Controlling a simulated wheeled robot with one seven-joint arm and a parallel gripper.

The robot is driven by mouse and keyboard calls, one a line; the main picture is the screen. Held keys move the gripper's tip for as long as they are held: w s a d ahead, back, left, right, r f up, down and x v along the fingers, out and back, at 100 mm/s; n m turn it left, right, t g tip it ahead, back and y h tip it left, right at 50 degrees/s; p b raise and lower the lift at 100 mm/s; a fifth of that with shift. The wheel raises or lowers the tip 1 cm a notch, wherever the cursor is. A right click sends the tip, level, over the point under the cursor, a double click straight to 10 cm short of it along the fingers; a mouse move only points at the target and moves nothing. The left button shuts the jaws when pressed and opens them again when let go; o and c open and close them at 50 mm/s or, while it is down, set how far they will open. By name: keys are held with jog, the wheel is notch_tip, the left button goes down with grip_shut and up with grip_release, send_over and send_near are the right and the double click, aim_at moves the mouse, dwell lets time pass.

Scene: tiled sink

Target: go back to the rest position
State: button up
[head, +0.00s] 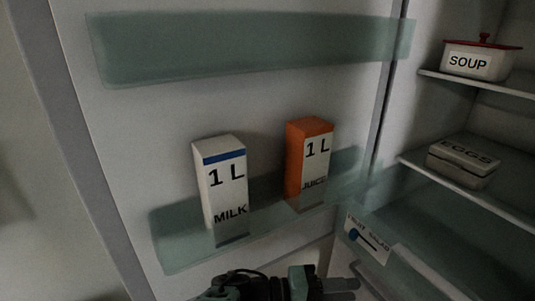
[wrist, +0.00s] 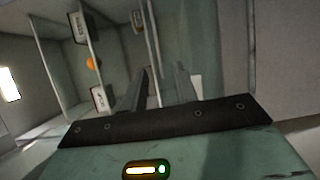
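My gripper (head: 345,289) is at the bottom edge of the head view, below the door shelf and pointing right. The rest of my arm is mostly cut off there. In the wrist view its two dark fingers (wrist: 163,72) stand apart, and I see nothing held between them. The gripper is in front of the open fridge, apart from the milk carton (head: 220,190) and the juice carton (head: 306,165). Both cartons stand upright, side by side, in the lower door shelf (head: 175,240).
An upper door shelf (head: 245,45) is empty. An orange round thing (wrist: 92,63) shows in the wrist view.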

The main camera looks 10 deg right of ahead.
jog(key=s+r+n+g+y+p, duration=0.25)
jog(key=s+g+y, duration=0.25)
jog(key=s+y, duration=0.3)
jog(key=a+r+n+t+y, duration=0.3)
jog(key=r+n+t+y, duration=0.2)
jog(key=r+y, duration=0.5)
notch_tip(320, 180, up, 4)
jog(key=shift+s+p, duration=0.4)
jog(key=shift+s, duration=0.05)
dwell(0.4)
